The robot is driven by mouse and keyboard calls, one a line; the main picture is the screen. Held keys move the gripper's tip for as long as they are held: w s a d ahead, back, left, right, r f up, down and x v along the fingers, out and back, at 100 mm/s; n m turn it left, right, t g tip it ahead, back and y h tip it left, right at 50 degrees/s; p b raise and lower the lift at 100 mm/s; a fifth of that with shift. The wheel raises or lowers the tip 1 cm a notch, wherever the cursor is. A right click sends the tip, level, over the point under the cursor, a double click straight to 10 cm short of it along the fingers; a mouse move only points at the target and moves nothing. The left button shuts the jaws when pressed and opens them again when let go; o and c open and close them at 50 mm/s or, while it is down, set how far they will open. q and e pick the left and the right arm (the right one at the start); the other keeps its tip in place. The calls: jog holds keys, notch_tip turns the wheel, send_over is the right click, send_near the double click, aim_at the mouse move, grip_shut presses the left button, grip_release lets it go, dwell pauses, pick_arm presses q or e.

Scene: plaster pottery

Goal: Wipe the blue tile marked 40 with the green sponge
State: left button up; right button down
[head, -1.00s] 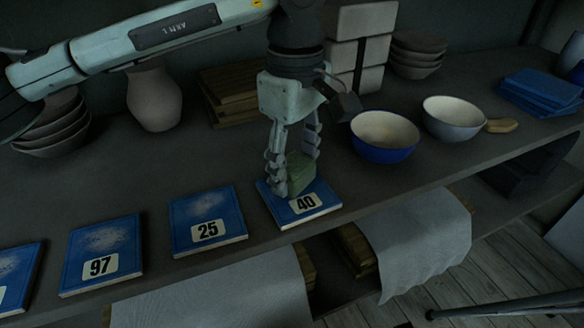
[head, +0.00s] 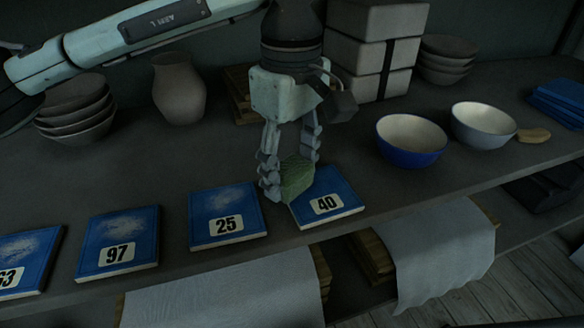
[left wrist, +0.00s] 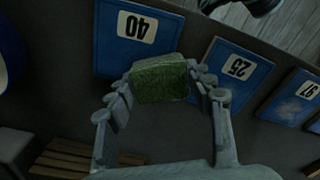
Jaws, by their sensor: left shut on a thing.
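The blue tile marked 40 (head: 340,190) lies at the right end of a row of tiles on the shelf. No pale dusty patch shows on its visible face, and it also shows in the left wrist view (left wrist: 105,50). My left gripper (head: 291,176) points down and is shut on the green sponge (head: 298,178). The sponge is at the tile's back left edge and hides that corner. I cannot tell whether it touches the tile. In the left wrist view the sponge (left wrist: 160,80) sits between both fingers and overlaps the tile's edge. My right gripper is not in view.
Tiles 25 (head: 225,205), 97 (head: 118,230) and 63 (head: 35,250) carry pale smears. A blue bowl (head: 411,150) and a pale bowl (head: 483,128) stand to the right. A vase (head: 179,90) and stacked bowls (head: 75,115) stand behind left.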

pick_arm(q)
jog(key=shift+r+p, duration=1)
jog(key=shift+r, duration=1.8)
jog(key=shift+r, duration=0.1)
